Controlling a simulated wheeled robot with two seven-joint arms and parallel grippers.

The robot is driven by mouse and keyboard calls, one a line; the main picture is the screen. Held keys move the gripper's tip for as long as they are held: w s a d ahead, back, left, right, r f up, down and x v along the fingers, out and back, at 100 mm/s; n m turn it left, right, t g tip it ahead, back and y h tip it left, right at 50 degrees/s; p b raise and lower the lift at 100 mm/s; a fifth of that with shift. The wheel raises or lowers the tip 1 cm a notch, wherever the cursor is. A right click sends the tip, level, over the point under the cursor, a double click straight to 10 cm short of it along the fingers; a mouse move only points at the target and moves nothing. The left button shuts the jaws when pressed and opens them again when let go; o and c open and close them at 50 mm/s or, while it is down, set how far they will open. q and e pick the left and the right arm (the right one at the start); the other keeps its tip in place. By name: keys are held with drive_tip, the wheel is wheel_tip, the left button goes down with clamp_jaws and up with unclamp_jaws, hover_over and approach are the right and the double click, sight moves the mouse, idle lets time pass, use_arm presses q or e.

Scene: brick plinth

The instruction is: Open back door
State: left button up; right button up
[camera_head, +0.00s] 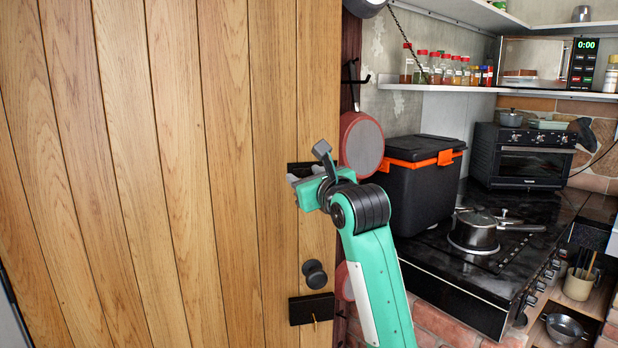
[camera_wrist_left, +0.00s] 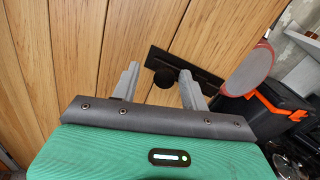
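The back door (camera_head: 170,150) is a tall wooden plank door filling the left of the head view; it looks shut against the dark frame at its right edge. My left gripper (camera_head: 302,182) is at the door's right side, in front of a dark upper plate (camera_head: 300,167) that it partly hides. In the left wrist view its two fingers are apart, and a round black knob (camera_wrist_left: 163,78) shows between and beyond them, beside the dark plate (camera_wrist_left: 205,78). I cannot tell whether they touch. Below, a second black knob (camera_head: 315,273) and a lock plate with a key (camera_head: 312,308) show. My right gripper is out of view.
A red-rimmed pan (camera_head: 361,144) hangs close to the door's right edge, near my left wrist. Right of it stand a black box with orange latches (camera_head: 421,185), a stove with a pot (camera_head: 474,230) and a small oven (camera_head: 520,157). Spice jars line a shelf above.

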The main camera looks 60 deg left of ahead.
use_arm(q)
drive_tip(key=shift+w+d+f, duration=0.1)
drive_tip(key=shift+w, duration=0.05)
drive_tip(key=s+d+b, duration=0.2)
drive_tip(key=d+b, duration=0.1)
drive_tip(key=d, duration=1)
drive_tip(key=shift+s+d, duration=0.25)
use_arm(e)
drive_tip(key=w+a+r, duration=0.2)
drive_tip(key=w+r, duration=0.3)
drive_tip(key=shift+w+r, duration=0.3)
use_arm(q)
drive_tip(key=shift+o, duration=0.4)
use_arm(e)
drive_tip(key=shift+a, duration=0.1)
